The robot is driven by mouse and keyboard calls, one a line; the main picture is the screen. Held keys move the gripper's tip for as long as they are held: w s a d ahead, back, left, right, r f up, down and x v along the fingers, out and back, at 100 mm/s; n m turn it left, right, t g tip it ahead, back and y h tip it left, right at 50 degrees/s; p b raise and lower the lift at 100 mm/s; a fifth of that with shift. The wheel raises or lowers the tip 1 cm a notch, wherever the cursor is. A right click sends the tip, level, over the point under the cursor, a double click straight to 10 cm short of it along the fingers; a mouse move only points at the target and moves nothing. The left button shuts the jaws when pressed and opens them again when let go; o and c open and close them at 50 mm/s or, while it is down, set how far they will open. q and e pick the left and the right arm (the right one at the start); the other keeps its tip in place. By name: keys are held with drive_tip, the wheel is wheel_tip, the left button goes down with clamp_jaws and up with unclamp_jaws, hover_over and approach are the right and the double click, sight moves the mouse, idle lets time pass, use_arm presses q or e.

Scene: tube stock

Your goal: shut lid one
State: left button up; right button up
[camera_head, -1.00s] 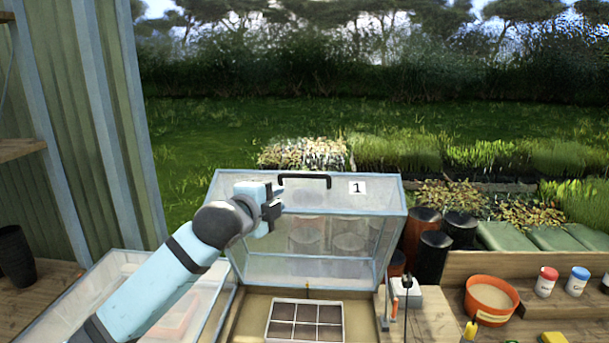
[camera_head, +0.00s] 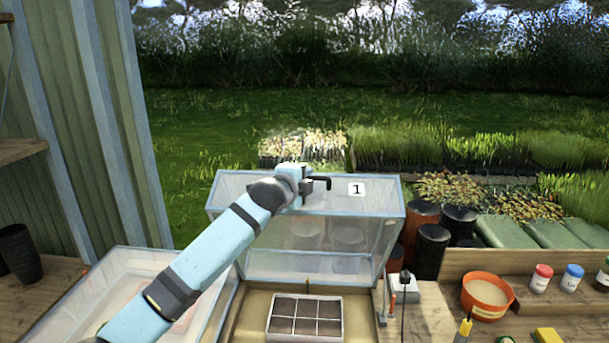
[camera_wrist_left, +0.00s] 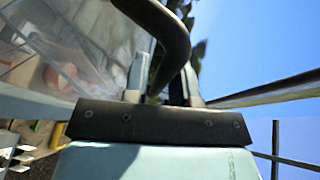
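Lid one is a clear, pale-framed cover (camera_head: 262,197) with a "1" label (camera_head: 356,188), standing raised over the back of its bed in the head view. Its black bar handle (camera_head: 322,182) is on the upper panel, left of the label. My left gripper (camera_head: 308,186) is at the handle's left part and hides some of it. In the left wrist view the dark handle (camera_wrist_left: 175,45) curves down between the two fingers of my left gripper (camera_wrist_left: 165,85). The fingers look apart, with the handle between them; firm contact cannot be made out. My right gripper is out of view.
A divided seed tray (camera_head: 305,319) sits in the bed below the lid. Another clear lid (camera_head: 135,262) lies at the left. Dark pots (camera_head: 431,252), an orange bowl (camera_head: 486,293) and capped jars (camera_head: 571,278) stand at the right.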

use_arm(q)
drive_tip(key=shift+w, duration=0.1)
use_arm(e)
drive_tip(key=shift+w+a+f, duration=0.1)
use_arm(q)
drive_tip(key=shift+c, duration=0.5)
clamp_jaws()
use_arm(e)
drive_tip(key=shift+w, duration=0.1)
